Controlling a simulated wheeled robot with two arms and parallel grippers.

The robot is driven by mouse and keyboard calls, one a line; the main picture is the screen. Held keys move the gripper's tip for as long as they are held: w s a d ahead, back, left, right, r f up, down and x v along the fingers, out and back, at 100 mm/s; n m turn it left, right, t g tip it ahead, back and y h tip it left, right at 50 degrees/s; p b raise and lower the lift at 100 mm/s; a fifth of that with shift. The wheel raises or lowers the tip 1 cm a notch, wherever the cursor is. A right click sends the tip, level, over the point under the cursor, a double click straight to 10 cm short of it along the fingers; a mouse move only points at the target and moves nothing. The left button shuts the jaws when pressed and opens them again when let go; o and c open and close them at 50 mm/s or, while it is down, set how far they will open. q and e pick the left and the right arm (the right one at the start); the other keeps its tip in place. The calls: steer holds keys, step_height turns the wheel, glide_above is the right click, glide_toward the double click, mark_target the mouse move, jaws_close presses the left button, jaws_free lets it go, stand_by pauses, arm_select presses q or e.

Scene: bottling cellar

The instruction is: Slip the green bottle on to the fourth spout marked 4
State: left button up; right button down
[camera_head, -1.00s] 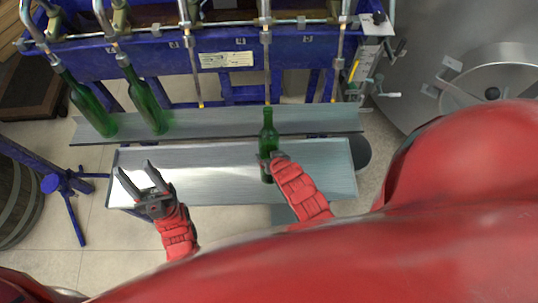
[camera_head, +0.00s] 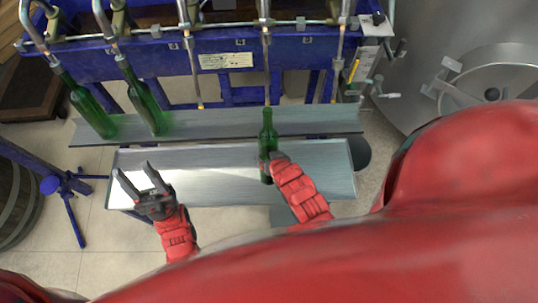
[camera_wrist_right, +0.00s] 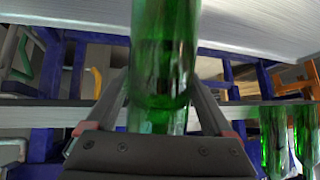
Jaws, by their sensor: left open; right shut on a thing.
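The green bottle (camera_head: 267,138) stands upright in my right gripper (camera_head: 275,158), its mouth just below or at the tip of the fourth spout (camera_head: 267,75) from the left. I cannot tell whether the tip is inside the mouth. In the right wrist view the bottle (camera_wrist_right: 165,50) is between the two fingers; its top is out of frame. The "4" mark is too small to read. My left gripper (camera_head: 133,169) is open and empty above the left end of the front tray.
Two other green bottles (camera_head: 92,112) (camera_head: 146,103) hang on the first and second spouts. The third (camera_head: 194,75) and fifth (camera_head: 338,70) spouts are empty. A grey shelf (camera_head: 215,122) and a front metal tray (camera_head: 220,180) lie below. A steel tank (camera_head: 440,50) stands at right.

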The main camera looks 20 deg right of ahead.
mark_target(268, 108)
steer(key=shift+w+d+r+p, duration=0.2)
steer(key=shift+w+r+p, duration=0.55)
steer(key=shift+r, duration=0.95)
steer(key=shift+w+d+r+p, duration=0.25)
steer(key=shift+w+r+p, duration=0.45)
steer(key=shift+r, duration=0.95)
steer(key=shift+w+d+r+p, duration=0.2)
steer(key=shift+w+r+p, duration=0.55)
steer(key=shift+r, duration=0.95)
steer(key=shift+w+d+r+p, duration=0.15)
steer(key=shift+w+r+p, duration=0.35)
steer(key=shift+r, duration=0.75)
steer(key=shift+w+d+r+p, duration=0.2)
steer(key=shift+w+r, duration=0.5)
steer(key=shift+r, duration=0.6)
steer(key=shift+w+d+r+p, duration=0.25)
steer(key=shift+w+r, duration=0.35)
steer(key=shift+r, duration=0.65)
steer(key=shift+w+f+b, duration=0.1)
steer(key=shift+f+b, duration=0.3)
steer(key=w+d+f+t+b, duration=0.1)
steer(key=w+f+t+b, duration=0.2)
steer(key=w+b, duration=0.2)
steer(key=shift+w+d+n+h+b, duration=0.25)
steer(key=shift+n+h+b, duration=0.05)
steer(key=shift+b, duration=0.85)
steer(key=shift+s+f+b, duration=0.1)
steer(key=shift+f+b, duration=0.35)
steer(key=shift+f, duration=0.5)
